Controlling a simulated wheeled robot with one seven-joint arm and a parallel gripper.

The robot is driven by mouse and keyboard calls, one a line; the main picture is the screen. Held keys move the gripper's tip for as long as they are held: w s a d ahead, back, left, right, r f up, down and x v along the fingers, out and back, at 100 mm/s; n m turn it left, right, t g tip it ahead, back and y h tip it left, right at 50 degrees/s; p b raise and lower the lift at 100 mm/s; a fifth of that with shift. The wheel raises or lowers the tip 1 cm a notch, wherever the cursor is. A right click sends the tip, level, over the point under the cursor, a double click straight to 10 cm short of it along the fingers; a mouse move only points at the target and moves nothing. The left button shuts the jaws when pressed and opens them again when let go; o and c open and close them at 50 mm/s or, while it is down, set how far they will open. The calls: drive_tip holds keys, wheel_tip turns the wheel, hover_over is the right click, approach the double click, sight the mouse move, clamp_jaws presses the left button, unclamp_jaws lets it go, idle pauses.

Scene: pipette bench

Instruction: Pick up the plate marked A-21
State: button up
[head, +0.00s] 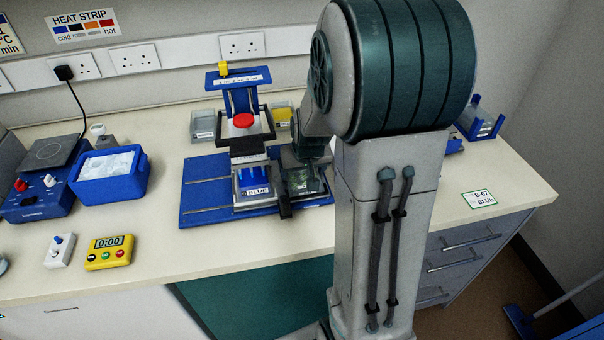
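I cannot read A-21 on anything in the head view. A clear plate (303,183) lies on the right part of the blue pipetting station (205,196); its marking is too small to read. To its left is a holder labelled BLUE (257,191), with blue contents behind the label. My gripper (300,163) is low over the back of the clear plate, partly hidden by my own arm. Its fingertips are not clear, so I cannot tell whether it touches the plate or is open.
The station's upright head with a red knob (243,120) stands close to my gripper's left. An ice bucket (110,178), hot plate (40,185) and yellow timer (109,253) are left. A card reading B-67 BLUE (481,198) lies right.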

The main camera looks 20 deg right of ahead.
sight(303, 178)
drive_tip(key=c, duration=0.3)
drive_tip(key=shift+r, duration=0.1)
drive_tip(key=shift+w+r, duration=0.1)
drive_tip(key=shift+r, duration=0.45)
wheel_tip(303, 178, up, 3)
drive_tip(key=shift+f, duration=0.1)
drive_tip(key=s+d+r, duration=0.1)
drive_tip(key=s+r, duration=0.1)
drive_tip(key=s, duration=0.1)
drive_tip(key=s+d+r+b, duration=0.1)
drive_tip(key=s+r, duration=0.1)
drive_tip(key=s, duration=0.2)
drive_tip(key=s+d+r+b, duration=0.1)
drive_tip(key=s+r, duration=0.2)
drive_tip(key=s, duration=0.1)
drive_tip(key=shift+s+d, duration=0.1)
drive_tip(key=shift+d, duration=0.3)
drive_tip(key=shift+r, duration=0.1)
wheel_tip(303, 178, up, 3)
drive_tip(key=shift+f+p, duration=0.15)
drive_tip(key=shift+p, duration=0.9)
